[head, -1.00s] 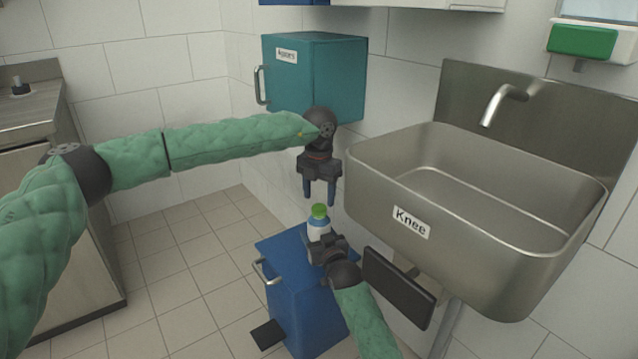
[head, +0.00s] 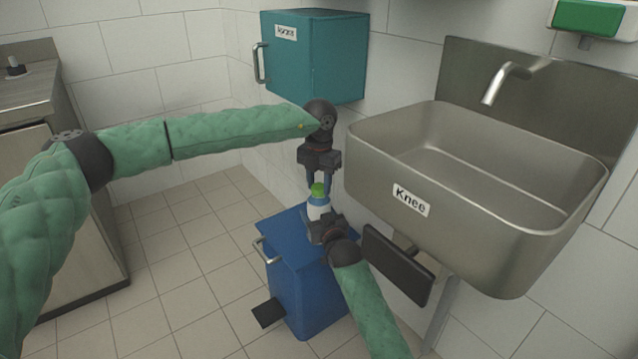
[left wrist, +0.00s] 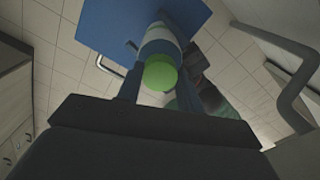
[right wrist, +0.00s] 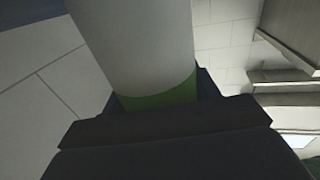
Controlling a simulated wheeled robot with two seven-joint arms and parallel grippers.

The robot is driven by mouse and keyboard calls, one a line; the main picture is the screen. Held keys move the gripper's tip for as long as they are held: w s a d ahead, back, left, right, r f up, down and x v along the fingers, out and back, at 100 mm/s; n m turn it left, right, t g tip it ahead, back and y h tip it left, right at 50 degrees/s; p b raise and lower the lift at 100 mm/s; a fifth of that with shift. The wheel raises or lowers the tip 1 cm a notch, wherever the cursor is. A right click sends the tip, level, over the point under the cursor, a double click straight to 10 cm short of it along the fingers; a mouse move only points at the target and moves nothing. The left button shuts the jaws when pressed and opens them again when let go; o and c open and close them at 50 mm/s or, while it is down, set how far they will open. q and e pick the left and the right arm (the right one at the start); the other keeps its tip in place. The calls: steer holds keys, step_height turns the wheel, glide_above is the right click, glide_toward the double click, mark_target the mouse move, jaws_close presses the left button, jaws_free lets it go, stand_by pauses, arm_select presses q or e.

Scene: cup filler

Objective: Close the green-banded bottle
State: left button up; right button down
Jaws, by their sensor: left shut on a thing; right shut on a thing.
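The bottle (head: 318,209) is white with a green cap (head: 318,190) on top and stands upright above the blue bin. My right gripper (head: 319,218) is shut on its body from the front. In the right wrist view, the white bottle (right wrist: 135,40) fills the top middle, with a green band (right wrist: 160,97) at the jaws. My left gripper (head: 318,187) points down from above, its fingers shut on the cap. In the left wrist view, the green cap (left wrist: 160,74) sits between both fingers, with the bottle below it. The fingers partly hide the cap in the head view.
A blue pedal bin (head: 290,262) stands below the bottle. A steel sink (head: 470,215) labelled "Knee" is close on the right, with a dark knee panel (head: 397,265) under it. A teal wall cabinet (head: 314,65) is behind. Floor at left is free.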

arm_select(q)
steer(key=shift+m, duration=0.9)
steer(key=o, duration=1.2)
steer(key=shift+c, duration=0.2)
step_height(320, 180, up, 12)
arm_select(e)
steer(key=shift+c, duration=1.6)
jaws_free()
